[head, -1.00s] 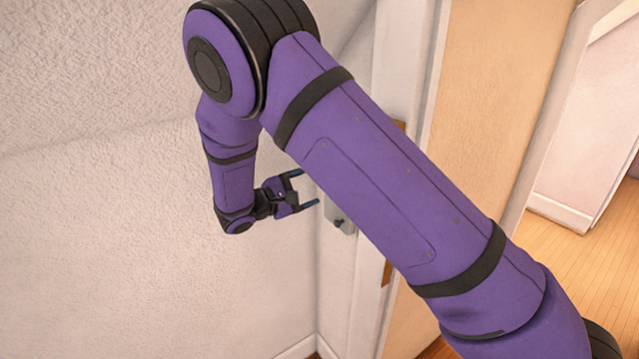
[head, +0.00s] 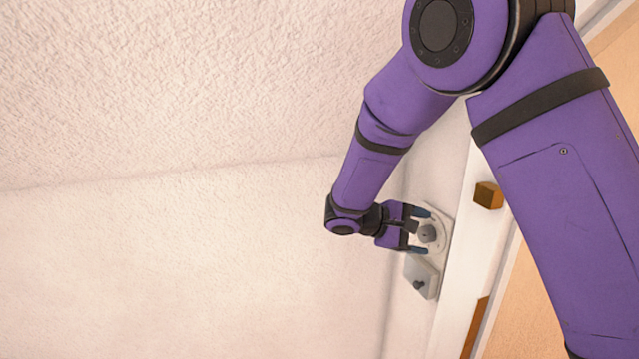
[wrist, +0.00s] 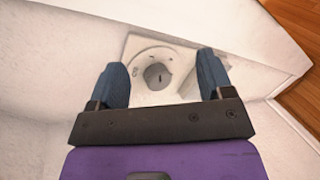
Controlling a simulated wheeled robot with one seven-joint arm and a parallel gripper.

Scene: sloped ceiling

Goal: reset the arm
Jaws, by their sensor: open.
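My gripper (head: 420,232) is open and empty, with its two blue fingertips spread apart. In the head view it points right, toward a pale wall fixture with a round grey knob (head: 428,233). In the wrist view, my gripper (wrist: 163,82) shows its blue fingers on either side of that knob (wrist: 157,75), which sits in a round recess on a white plate (wrist: 140,45). Whether the fingers touch the fixture, I cannot tell. My purple arm crosses the right of the head view, bent down at the elbow.
A second small plate with a dark knob (head: 420,281) is just below the first. A white door frame (head: 462,275) with a wooden block (head: 489,195) stands to the right. Textured wall and sloped ceiling (head: 170,90) fill the left. Wooden floor (wrist: 297,20) shows in the wrist view.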

